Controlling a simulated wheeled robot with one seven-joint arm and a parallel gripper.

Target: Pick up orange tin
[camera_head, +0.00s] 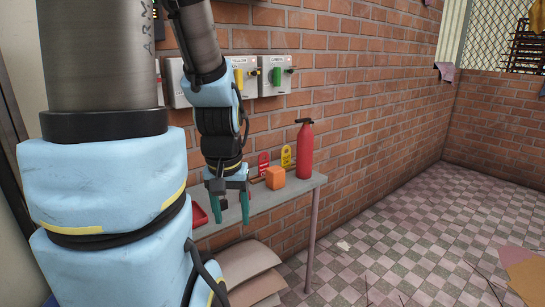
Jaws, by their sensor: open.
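The orange tin (275,178) is a small boxy orange block. It stands on a narrow grey table against the brick wall, near the table's right end. My gripper (232,212) points down with its two green-tipped fingers apart and nothing between them. In the picture it is to the left of the tin and a little lower, apart from it. I cannot tell how high the fingertips are above the table.
A red fire extinguisher (305,152) stands right of the tin. A yellow tag (287,159) and a red tag (263,163) are behind it. A red tray (199,215) is at left on the grey table (285,192). Switch boxes (272,76) hang above. The tiled floor at right is mostly clear.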

